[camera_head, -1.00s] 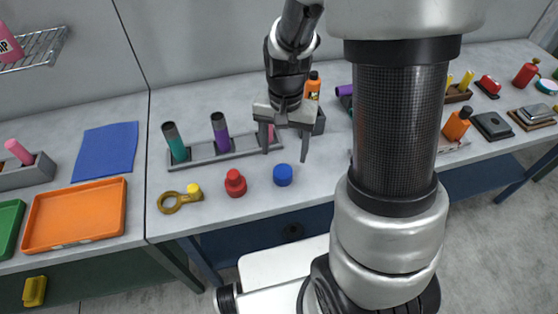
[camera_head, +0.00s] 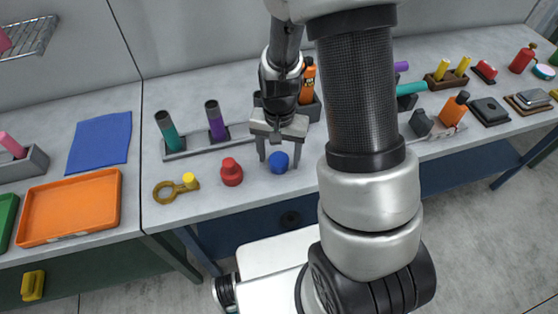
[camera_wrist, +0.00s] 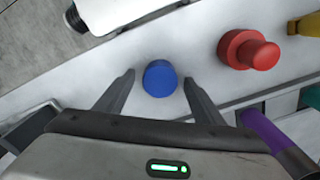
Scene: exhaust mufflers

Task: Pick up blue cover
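The blue cover (camera_head: 278,161) is a small round blue piece on the grey table, near its front edge. My gripper (camera_head: 278,165) is over it, fingers pointing down, one on each side of the cover in the head view. In the wrist view the blue cover (camera_wrist: 160,78) lies between and just beyond the two open fingertips of my gripper (camera_wrist: 158,82), with a gap on both sides. The fingers hold nothing. I cannot tell exactly how high the fingertips are above the table.
A red knobbed piece (camera_head: 231,172) stands left of the cover, also in the wrist view (camera_wrist: 248,50). A yellow ring-ended part (camera_head: 176,188) lies further left. Behind is a grey rack (camera_head: 205,143) with teal and purple tubes. An orange tray (camera_head: 70,208) is on the left table.

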